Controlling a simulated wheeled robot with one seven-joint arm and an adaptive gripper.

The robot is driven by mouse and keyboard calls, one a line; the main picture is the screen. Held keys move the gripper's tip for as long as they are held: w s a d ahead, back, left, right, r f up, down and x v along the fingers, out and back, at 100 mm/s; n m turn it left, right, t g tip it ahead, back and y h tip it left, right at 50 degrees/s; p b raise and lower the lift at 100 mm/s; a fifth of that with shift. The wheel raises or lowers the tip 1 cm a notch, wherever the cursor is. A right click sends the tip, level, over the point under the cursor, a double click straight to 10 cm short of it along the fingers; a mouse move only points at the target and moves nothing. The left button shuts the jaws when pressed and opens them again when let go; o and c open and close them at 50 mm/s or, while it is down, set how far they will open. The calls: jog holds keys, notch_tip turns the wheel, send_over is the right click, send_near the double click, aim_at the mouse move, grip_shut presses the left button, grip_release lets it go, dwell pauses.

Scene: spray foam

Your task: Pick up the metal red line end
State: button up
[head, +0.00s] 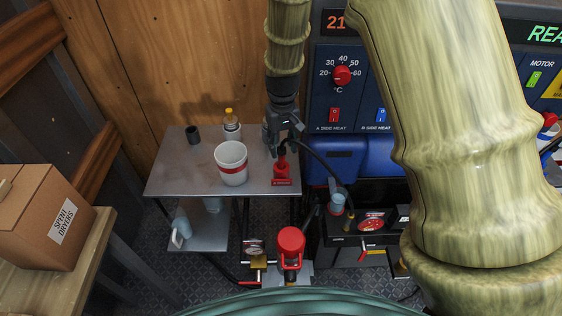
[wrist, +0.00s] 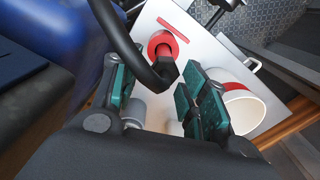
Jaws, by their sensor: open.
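The red line end (head: 282,160) stands upright in a red holder (head: 281,178) at the right front of the metal table. A black hose (head: 322,160) runs from its top and curves down to the right. In the wrist view the dark hose fitting (wrist: 165,71) shows above the red holder (wrist: 163,44). My gripper (head: 284,142) points down over the line end. In the wrist view my gripper (wrist: 155,92) is open, with teal finger pads on either side of the fitting. I cannot tell whether a pad touches it.
On the metal table (head: 180,175) stand a white cup with a red band (head: 231,163), a bottle with an orange cap (head: 231,127) and a dark cup (head: 193,134).

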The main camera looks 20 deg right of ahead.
aim_at(281, 157)
jog(key=shift+s+f+p, duration=0.2)
jog(key=shift+f+p, duration=0.15)
jog(key=shift+f, duration=0.1)
jog(key=shift+a+f+p, duration=0.15)
jog(key=shift+f+p, duration=0.65)
jog(key=shift+f, duration=1.4)
grip_shut()
